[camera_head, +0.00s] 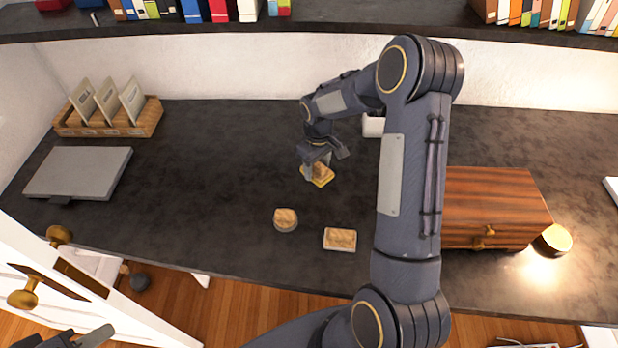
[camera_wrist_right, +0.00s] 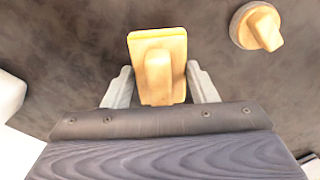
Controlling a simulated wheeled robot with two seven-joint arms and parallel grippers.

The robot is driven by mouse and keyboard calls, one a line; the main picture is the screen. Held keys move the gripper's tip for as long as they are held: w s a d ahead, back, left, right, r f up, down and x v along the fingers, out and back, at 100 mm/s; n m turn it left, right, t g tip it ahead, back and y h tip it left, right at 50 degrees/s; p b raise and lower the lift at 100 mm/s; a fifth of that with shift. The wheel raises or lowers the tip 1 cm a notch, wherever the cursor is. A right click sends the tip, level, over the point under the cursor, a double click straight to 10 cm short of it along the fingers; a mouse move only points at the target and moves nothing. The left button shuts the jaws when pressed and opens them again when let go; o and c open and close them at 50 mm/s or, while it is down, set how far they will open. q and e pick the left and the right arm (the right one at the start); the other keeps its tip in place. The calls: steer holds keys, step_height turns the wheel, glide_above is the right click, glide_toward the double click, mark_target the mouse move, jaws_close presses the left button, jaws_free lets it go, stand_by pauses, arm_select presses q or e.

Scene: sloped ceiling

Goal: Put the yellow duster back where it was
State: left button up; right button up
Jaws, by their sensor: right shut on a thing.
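The yellow duster (camera_head: 319,181), a rectangular block with a wooden-looking top and a yellow edge, is at the middle of the dark desk. My right gripper (camera_head: 319,168) is over it from above, shut on its raised grip. In the right wrist view the duster (camera_wrist_right: 157,42) sits between the two fingers of the gripper (camera_wrist_right: 158,85). I cannot tell whether it touches the desk. A round duster (camera_head: 285,219) and a rectangular pale-edged duster (camera_head: 340,239) lie nearer the front edge. My left gripper (camera_head: 82,338) is partly seen at the bottom left, its opening unclear.
A wooden box with drawers (camera_head: 495,205) stands right, beside a round lamp (camera_head: 553,240). A grey laptop (camera_head: 80,172) and a wooden card holder (camera_head: 110,121) are left. A white object (camera_head: 373,126) is partly hidden behind my arm. The desk left of the gripper is clear.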

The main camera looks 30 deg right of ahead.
mark_target(310, 183)
steer(key=w+f, duration=0.1)
steer(key=w+f+b, duration=0.1)
steer(key=f, duration=0.1)
steer(key=shift+w+a+f, duration=0.1)
steer(key=shift+w+a, duration=0.1)
steer(key=shift+w, duration=0.05)
steer(key=f, duration=0.1)
steer(key=f+b, duration=0.2)
steer(key=shift+w+f, duration=0.25)
steer(key=shift+f, duration=0.1)
steer(key=shift+r, duration=0.1)
steer(key=shift+f, duration=0.25)
steer(key=o, duration=0.9)
steer(key=shift+r, duration=0.1)
steer(key=shift+o, duration=0.2)
